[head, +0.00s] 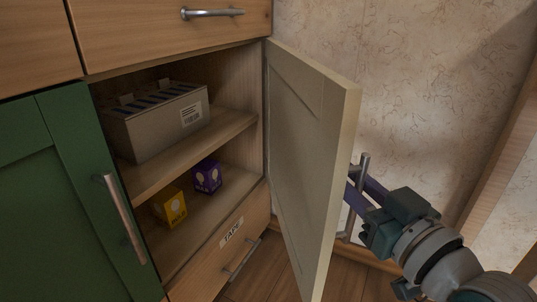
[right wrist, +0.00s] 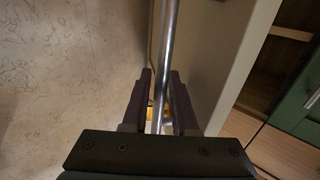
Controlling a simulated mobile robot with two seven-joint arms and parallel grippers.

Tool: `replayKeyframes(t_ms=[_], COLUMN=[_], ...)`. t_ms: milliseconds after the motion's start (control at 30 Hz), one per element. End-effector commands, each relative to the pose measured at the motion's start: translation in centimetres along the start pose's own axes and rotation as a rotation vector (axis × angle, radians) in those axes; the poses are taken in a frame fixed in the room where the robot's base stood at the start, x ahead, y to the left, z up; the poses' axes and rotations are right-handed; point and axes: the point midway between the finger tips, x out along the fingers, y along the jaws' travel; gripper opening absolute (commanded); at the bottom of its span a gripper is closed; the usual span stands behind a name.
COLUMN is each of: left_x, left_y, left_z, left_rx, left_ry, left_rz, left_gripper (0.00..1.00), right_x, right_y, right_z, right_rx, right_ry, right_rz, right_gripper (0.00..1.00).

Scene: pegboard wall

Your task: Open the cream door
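The cream door (head: 308,150) stands wide open in the head view, swung out to the right from the cabinet. It also shows in the right wrist view (right wrist: 215,60). Its metal bar handle (head: 363,168) is on the outer face, turned toward the wall. My right gripper (head: 358,190) is at this handle. In the right wrist view the handle (right wrist: 168,40) runs between the two fingers, with narrow gaps on both sides, so the gripper looks open around it. My left gripper is not in view.
Inside the cabinet, a grey bin (head: 155,125) stands on the upper shelf, with a purple box (head: 207,177) and a yellow box (head: 169,207) below. A green door (head: 60,200) is shut at left. A drawer labelled TAPE (head: 232,232) is underneath. The patterned wall (head: 430,90) is at right.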

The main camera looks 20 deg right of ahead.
Motion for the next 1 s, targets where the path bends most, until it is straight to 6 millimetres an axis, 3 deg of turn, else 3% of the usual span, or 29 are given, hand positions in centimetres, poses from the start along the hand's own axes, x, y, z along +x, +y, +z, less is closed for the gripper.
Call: replayKeyframes(t_ms=[333,600,1000], left_x=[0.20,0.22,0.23], left_y=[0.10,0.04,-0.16], left_z=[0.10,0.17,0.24], left_rx=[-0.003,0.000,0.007], left_ry=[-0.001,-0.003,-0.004], left_rz=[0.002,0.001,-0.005], left_gripper=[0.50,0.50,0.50], right_x=[0.56,0.54,0.53], right_y=[-0.01,-0.01,0.00], right_z=[-0.02,-0.01,-0.02], right_rx=[0.000,0.000,0.000], right_ry=[-0.001,-0.001,0.000], right_rz=[0.000,0.000,0.000], right_gripper=[0.27,0.00,0.00])
